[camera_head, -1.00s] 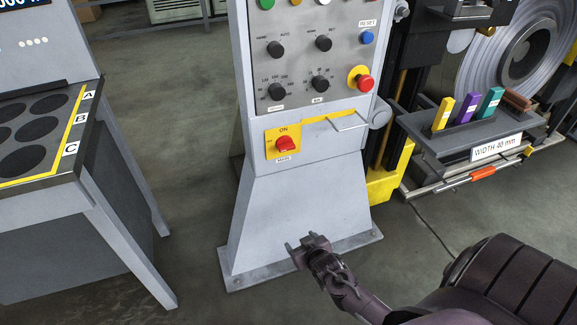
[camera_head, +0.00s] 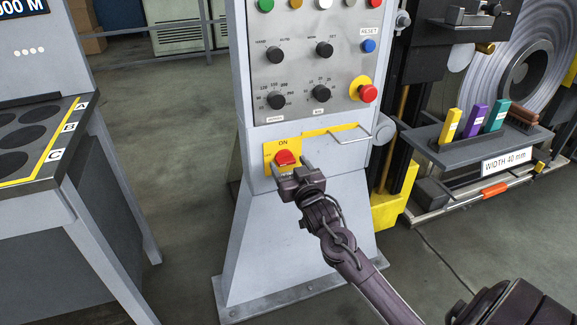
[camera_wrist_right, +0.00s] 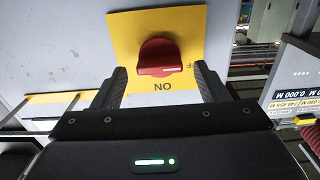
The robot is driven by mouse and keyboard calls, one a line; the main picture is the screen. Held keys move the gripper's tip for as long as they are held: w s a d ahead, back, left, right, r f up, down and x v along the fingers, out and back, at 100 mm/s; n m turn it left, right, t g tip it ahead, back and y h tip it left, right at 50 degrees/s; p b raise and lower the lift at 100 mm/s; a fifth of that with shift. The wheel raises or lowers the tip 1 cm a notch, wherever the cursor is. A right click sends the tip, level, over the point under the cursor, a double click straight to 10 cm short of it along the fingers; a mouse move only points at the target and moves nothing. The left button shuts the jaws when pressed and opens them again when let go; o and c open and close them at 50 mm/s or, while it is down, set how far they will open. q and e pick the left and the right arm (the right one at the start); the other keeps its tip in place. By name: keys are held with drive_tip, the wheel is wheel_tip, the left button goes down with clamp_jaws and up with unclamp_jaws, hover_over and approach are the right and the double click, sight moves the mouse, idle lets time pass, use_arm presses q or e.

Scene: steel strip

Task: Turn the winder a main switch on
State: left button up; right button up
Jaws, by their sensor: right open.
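The main switch is a red rotary knob (camera_head: 286,159) on a yellow plate (camera_head: 269,152) marked ON, low on the grey control pedestal (camera_head: 262,215). In the right wrist view the red knob (camera_wrist_right: 157,57) sits ahead, between the two finger lines, with the word ON upside down beside it on the yellow plate (camera_wrist_right: 130,28). My right gripper (camera_head: 292,168) is open, its fingers on either side of the knob's lower part in the head view. It also shows in the wrist view (camera_wrist_right: 159,80). I cannot tell whether the fingers touch the knob. My left gripper is not in view.
A wire bracket (camera_head: 345,133) juts out right of the switch. A red emergency button (camera_head: 368,93) and black dials sit above. A tool rack (camera_head: 470,148) stands right, and a table with lettered round spots (camera_head: 62,168) stands left.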

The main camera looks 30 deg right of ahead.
drive_tip(key=shift+w+d, duration=0.15)
drive_tip(key=shift+w, duration=0.5)
